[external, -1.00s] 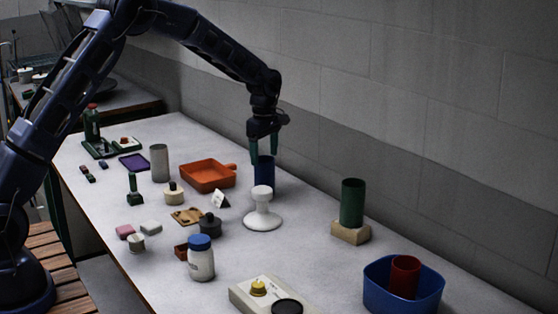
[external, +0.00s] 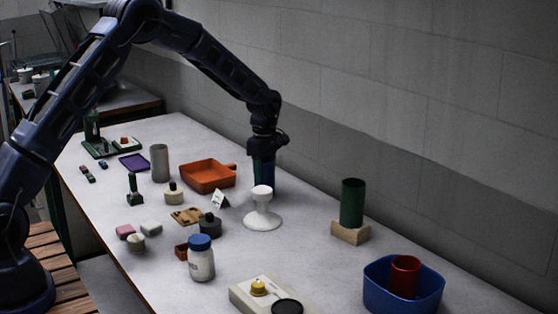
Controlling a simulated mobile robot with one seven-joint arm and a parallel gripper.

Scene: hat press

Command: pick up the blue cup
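The blue cup (external: 265,180) stands upright on the table behind the white pedestal, which hides its lower front. One finger shows along the cup's left side. I cannot tell whether the fingers are touching the cup or closed on it. The cup's rim is hidden by the gripper.
The white pedestal (external: 262,213) stands just in front of the cup. An orange tray (external: 208,176) lies to the left. A green cylinder (external: 352,203) on a wooden block (external: 350,233) and a blue bin (external: 375,298) holding a red cup (external: 404,277) are to the right. The wall runs behind.

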